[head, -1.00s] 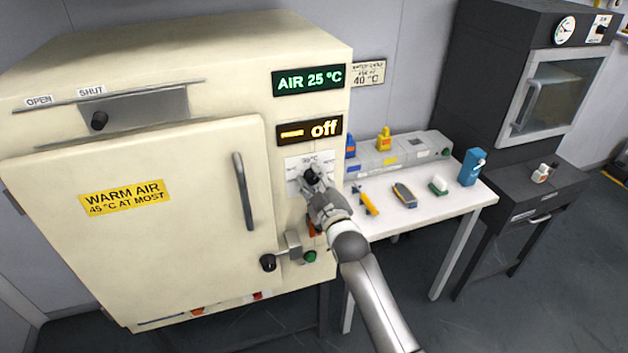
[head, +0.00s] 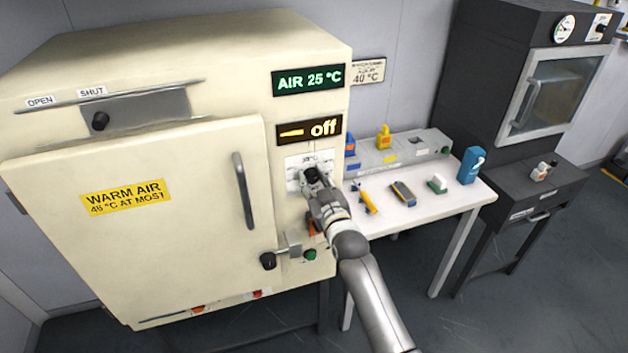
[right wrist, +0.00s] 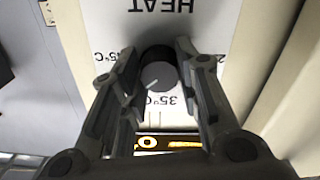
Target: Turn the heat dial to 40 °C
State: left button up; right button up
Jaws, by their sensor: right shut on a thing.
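The heat dial is a round black knob (head: 311,176) on a white plate (head: 293,163) on the front of the cream warm-air cabinet (head: 180,150). In the right wrist view the dial (right wrist: 157,76) has a grey face with a pale pointer line, and its plate (right wrist: 208,30) reads HEAT upside down with a 35 °C mark near the dial. My right gripper (right wrist: 157,72) is shut on the dial, one finger on each side. It also shows in the head view (head: 315,188). The amber display (head: 309,130) reads off. The green display (head: 308,80) reads AIR 25 °C. My left gripper is not in view.
A cabinet door handle (head: 244,190) is left of the dial. Below are a black-knobbed lever (head: 268,261) and a green button (head: 310,255). A white table (head: 430,205) with bottles and tools stands to the right. A wall sign (head: 369,71) shows 40 °C.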

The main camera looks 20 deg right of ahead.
jog(key=shift+f, duration=0.1)
jog(key=o, duration=1)
jog(key=s, duration=1.2)
jog(key=shift+d, duration=0.2)
